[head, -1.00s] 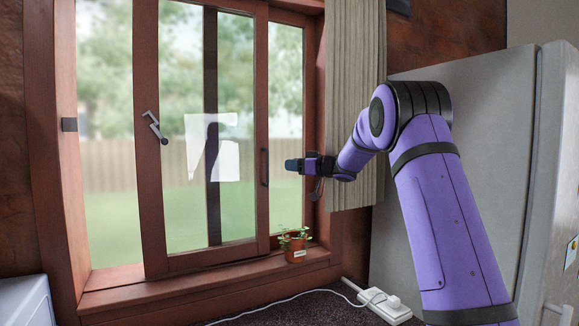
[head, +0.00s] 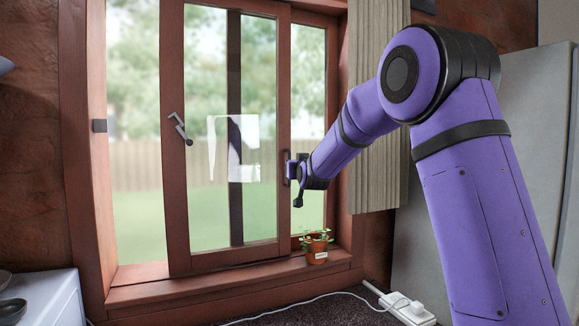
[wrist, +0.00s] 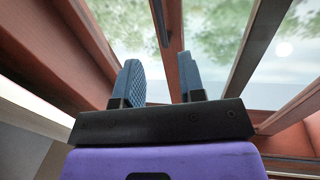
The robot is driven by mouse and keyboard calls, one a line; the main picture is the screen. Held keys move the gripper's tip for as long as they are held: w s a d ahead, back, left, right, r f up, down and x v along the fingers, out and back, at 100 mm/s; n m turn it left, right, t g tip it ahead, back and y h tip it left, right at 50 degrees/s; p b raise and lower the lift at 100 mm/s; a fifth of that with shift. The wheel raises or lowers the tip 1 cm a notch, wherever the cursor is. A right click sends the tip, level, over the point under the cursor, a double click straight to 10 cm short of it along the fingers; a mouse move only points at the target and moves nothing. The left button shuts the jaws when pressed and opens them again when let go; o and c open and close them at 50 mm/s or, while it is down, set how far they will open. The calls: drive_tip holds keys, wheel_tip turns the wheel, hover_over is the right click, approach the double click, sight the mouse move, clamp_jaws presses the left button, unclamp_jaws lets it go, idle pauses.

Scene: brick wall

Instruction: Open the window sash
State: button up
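The window sash (head: 176,225) is a red-brown wooden frame around a glass pane, standing in the middle of the window. A grey lever latch (head: 180,128) is on its left stile. A dark upright handle (head: 287,173) is on its right stile, partly hidden by my gripper (head: 292,170). In the wrist view my gripper (wrist: 160,88) is open, with its two blue-grey fingers apart. A dark bar (wrist: 159,22), seemingly the handle, runs in line with the gap between the fingers. I cannot tell whether either finger touches it.
A small potted plant (head: 316,246) stands on the sill below my gripper. A beige curtain (head: 378,120) hangs at the right of the window, close to my arm. A white power strip (head: 408,308) with a cord lies below. A grey fridge (head: 535,130) stands behind my arm.

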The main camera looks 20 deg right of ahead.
hover_over(289, 183)
drive_tip(key=shift+w+d+f, duration=0.15)
drive_tip(key=shift+w+d, duration=0.05)
drive_tip(key=shift+w, duration=0.05)
idle(0.5)
clamp_jaws()
